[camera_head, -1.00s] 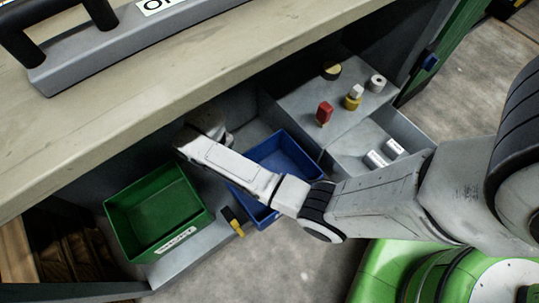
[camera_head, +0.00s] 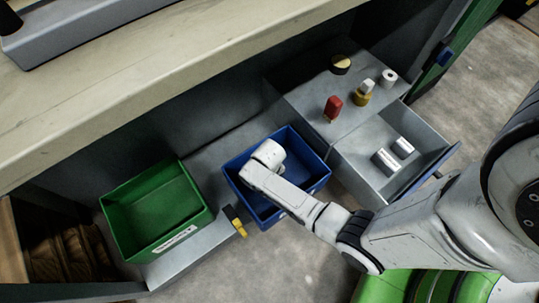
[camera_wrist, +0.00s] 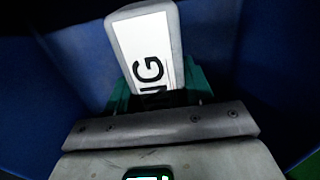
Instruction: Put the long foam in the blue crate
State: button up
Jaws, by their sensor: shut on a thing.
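The blue crate (camera_head: 308,157) stands in the open lower space of the bench, right of the green crate. My gripper is over and partly inside the blue crate, its fingers hidden under my wrist in the head view. In the wrist view my gripper (camera_wrist: 160,96) is shut on a pale grey foam block (camera_wrist: 131,30) with a white label ending in "NG". The blue crate's walls (camera_wrist: 255,60) surround the block in the wrist view. Whether the block touches the crate's floor cannot be told.
The green crate (camera_head: 155,212) is at left and looks empty. A yellow-and-black item (camera_head: 236,221) lies between the crates. A shelf at right holds a red item (camera_head: 333,107), a yellow-and-white one (camera_head: 363,92) and rolls. The worktop edge overhangs behind.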

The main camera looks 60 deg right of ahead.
jog(key=shift+f+b, duration=1.05)
jog(key=shift+f, duration=0.8)
jog(key=shift+f, duration=0.1)
jog(key=o, duration=1)
notch_tip(320, 180, up, 12)
jog(key=p, duration=0.6)
jog(key=shift+p, duration=0.35)
jog(key=s+a+r+n, duration=0.1)
jog(key=s+r, duration=0.2)
jog(key=r, duration=0.3)
jog(key=s+a+r+n, duration=0.1)
jog(key=s+r, duration=0.2)
jog(key=r, duration=0.3)
jog(key=s+a+r+n+t, duration=0.1)
jog(key=s+r+n, duration=0.1)
jog(key=s+r, duration=0.2)
jog(key=shift+a+r, duration=0.15)
jog(key=shift+r, duration=0.65)
jog(key=shift+a+r, duration=0.15)
jog(key=shift+r, duration=0.6)
